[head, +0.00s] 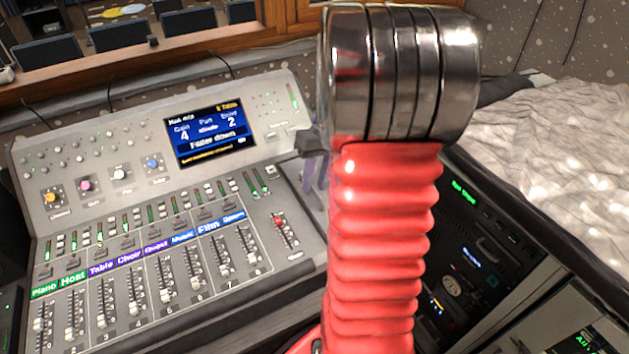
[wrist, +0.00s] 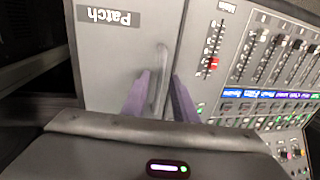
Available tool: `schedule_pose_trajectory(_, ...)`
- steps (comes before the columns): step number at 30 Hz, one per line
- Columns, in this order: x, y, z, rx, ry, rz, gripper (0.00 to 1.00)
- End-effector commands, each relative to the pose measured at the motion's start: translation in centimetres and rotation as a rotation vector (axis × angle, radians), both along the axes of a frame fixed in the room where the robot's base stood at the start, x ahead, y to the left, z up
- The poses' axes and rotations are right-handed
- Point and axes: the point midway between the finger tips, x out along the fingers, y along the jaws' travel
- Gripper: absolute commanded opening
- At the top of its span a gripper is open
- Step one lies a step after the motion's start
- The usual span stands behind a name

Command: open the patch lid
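The patch lid (wrist: 105,60) is a flat grey panel with an upside-down "Patch" label in the wrist view. Its grey bar handle (wrist: 161,65) runs along the side nearest the fader panel. My gripper (wrist: 161,92) has two purple fingers, apart from each other, one on each side of the handle in the picture. Gaps show between handle and fingers; whether the tips reach down around it I cannot tell. The lid looks shut. In the head view my red arm hides the lid, and my gripper (head: 314,172) shows only partly beside the arm.
The mixing console (head: 150,215) has labelled faders, knobs and a lit screen (head: 210,136). A red-capped fader (wrist: 213,63) is close to the right finger. A dark equipment rack (head: 470,265) stands right of my arm, below a pale crumpled cloth (head: 570,135).

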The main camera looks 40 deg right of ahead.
Motion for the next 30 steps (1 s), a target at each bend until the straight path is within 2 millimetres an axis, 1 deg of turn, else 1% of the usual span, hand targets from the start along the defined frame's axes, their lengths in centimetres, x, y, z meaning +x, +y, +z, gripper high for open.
schedule_pose_trajectory(1, 0.0, -0.01, 0.01, 0.0, 0.0, 0.0, 0.22)
schedule_pose_trajectory(9, -0.02, -0.03, 0.02, 0.0, 0.0, -0.001, 0.03)
schedule_pose_trajectory(11, -0.02, -0.04, 0.02, 0.0, 0.0, -0.001, 0.0)
schedule_pose_trajectory(30, -0.04, -0.06, 0.04, 0.0, 0.0, -0.001, 0.0)
